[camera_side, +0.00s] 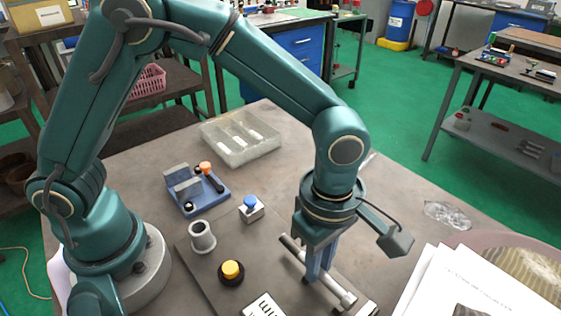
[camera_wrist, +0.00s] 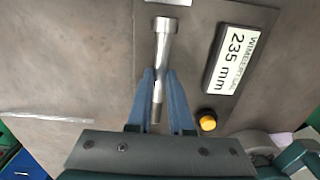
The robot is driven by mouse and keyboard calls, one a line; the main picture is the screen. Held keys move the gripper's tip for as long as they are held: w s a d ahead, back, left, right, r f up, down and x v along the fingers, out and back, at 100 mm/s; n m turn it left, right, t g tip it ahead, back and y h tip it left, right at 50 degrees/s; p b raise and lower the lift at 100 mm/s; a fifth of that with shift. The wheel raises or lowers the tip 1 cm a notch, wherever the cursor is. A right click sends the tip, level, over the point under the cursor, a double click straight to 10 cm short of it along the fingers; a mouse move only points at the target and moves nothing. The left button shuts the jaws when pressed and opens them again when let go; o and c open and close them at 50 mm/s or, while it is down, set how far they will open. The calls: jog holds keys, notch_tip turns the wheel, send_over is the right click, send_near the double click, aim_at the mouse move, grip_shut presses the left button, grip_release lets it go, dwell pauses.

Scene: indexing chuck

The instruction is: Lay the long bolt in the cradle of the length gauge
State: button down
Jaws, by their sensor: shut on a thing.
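The long bolt (camera_side: 330,280) is a grey metal rod with a thicker round head. My gripper (camera_side: 318,272) is shut on its shank, with a blue finger on each side. In the wrist view the bolt (camera_wrist: 163,45) runs from its head at the top down between the fingers (camera_wrist: 159,74). The length gauge's display (camera_wrist: 234,60) reads 235 mm, right of the bolt; in the side view the display (camera_side: 262,306) is cut by the bottom edge. I cannot make out the cradle, nor whether the bolt touches anything beneath it.
A yellow button (camera_side: 231,270), a grey cup (camera_side: 202,237) and a blue-knobbed block (camera_side: 251,207) stand left of my gripper. Behind them are a blue fixture (camera_side: 186,195) and a clear divided tray (camera_side: 216,143). White papers (camera_side: 455,285) lie at right.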

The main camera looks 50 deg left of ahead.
jog(key=shift+f, duration=0.4)
jog(key=c, duration=0.7)
grip_release()
jog(key=shift+c, duration=0.2)
jog(key=shift+r, duration=2.6)
